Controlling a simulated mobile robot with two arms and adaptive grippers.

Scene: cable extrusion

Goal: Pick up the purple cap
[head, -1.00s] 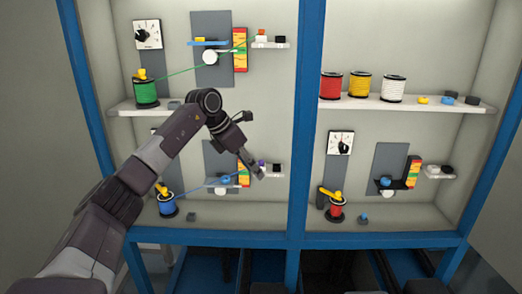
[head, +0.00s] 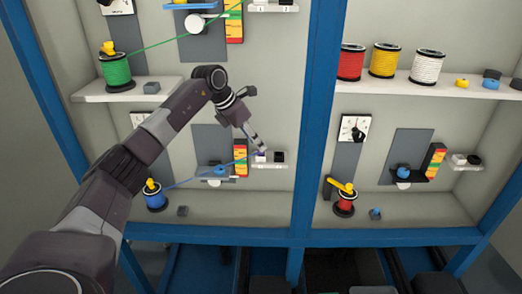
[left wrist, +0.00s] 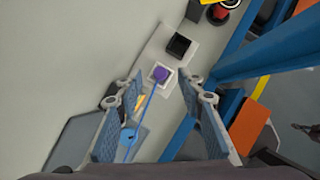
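The purple cap (left wrist: 163,75) sits on a white square block (left wrist: 153,78) on a small light shelf. In the head view the cap (head: 260,154) is small and partly hidden by my fingertips. My left gripper (left wrist: 160,88) is open, its two fingers spread to either side of the cap, with nothing held between them. In the head view my left gripper (head: 258,142) is just above the cap, pointing down and right. A blue cable (left wrist: 146,110) runs up to the cap. My right gripper is not in view.
A black block (head: 279,156) stands right of the cap on the same small shelf (head: 270,165). A red, yellow and green strip (head: 240,158) stands left of it. A blue post (head: 308,150) rises to the right. The blue spool (head: 155,196) is at lower left.

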